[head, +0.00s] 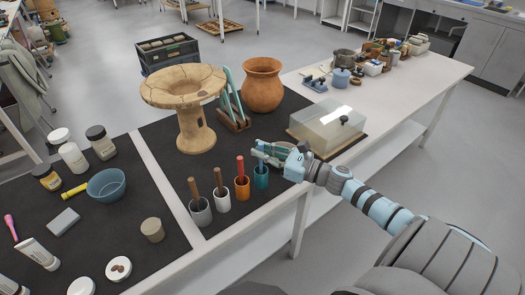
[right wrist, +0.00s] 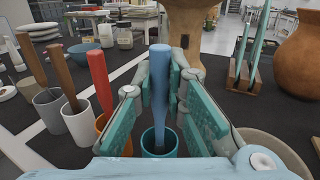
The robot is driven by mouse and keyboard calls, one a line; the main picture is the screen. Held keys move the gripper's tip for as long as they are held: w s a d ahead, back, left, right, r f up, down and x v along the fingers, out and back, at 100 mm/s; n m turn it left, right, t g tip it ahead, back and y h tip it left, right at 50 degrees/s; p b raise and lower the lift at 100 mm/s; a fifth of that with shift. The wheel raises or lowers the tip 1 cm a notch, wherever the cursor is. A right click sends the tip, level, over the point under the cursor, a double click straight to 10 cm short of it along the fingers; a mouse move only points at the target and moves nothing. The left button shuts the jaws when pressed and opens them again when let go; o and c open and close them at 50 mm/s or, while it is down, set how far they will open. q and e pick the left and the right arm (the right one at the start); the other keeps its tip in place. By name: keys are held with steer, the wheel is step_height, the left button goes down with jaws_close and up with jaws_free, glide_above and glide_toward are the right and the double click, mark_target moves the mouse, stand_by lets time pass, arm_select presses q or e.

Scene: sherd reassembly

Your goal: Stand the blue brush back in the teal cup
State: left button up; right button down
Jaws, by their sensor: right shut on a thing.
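The blue brush (right wrist: 159,85) stands upright between the fingers of my right gripper (right wrist: 160,92) in the right wrist view. My right gripper is shut on it. The brush's lower end shows inside the rim of the teal cup (right wrist: 148,146); whether it touches the bottom is hidden. In the head view the teal cup (head: 261,178) stands at the right end of a row of cups, with my right gripper (head: 262,152) just above it. A short part of the blue brush (head: 260,166) shows between gripper and cup. My left gripper is not in view.
An orange cup (head: 242,188) with a red-handled brush stands close left of the teal cup. Two pale cups (head: 221,202) with brown handles follow. A clear box (head: 328,125), a rack (head: 233,120) and a large pedestal vessel (head: 195,128) stand behind.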

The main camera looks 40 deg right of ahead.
steer(key=shift+f, duration=0.15)
steer(key=c, duration=1.6)
jaws_free()
steer(key=shift+o, duration=0.2)
steer(key=v, duration=1.2)
